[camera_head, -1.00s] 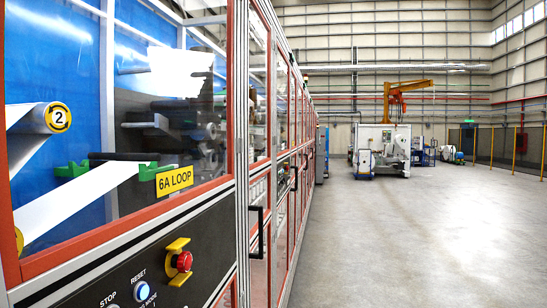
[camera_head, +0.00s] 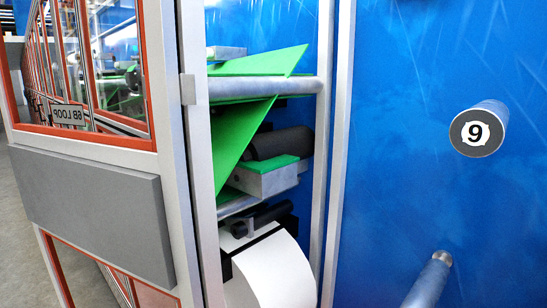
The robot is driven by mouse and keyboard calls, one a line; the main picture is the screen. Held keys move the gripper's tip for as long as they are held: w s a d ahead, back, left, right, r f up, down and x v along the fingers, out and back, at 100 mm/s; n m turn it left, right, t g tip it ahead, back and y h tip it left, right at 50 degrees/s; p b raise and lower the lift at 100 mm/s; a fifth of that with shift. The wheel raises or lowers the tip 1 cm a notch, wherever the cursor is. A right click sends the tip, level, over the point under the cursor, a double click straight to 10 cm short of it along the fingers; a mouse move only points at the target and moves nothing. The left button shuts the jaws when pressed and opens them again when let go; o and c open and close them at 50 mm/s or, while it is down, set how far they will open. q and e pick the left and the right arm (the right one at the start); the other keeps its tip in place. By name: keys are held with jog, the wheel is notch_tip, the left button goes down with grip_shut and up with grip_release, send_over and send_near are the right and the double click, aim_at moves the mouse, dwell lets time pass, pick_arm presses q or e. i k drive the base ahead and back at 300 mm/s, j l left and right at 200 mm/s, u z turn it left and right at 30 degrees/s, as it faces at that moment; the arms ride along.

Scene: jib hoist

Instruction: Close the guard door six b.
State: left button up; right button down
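The guard door (camera_head: 95,200) stands swung open at the left of the head view. I see its inner side: an orange-framed window above a grey panel. The door's edge meets a silver upright post (camera_head: 200,150), with what looks like a hinge (camera_head: 188,90) there. The door's handle and its far edge are not clearly visible. Neither of my grippers is in view.
A metal bar (camera_head: 430,280) sticks out at lower right. Grey floor (camera_head: 25,260) shows at lower left.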

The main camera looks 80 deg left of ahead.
aim_at(122, 203)
jog(key=k+j+u, duration=0.2)
jog(key=u, duration=0.25)
jog(key=k+j+u, duration=0.5)
jog(key=u, duration=0.35)
jog(key=k+j+u, duration=0.1)
jog(key=j+u, duration=0.35)
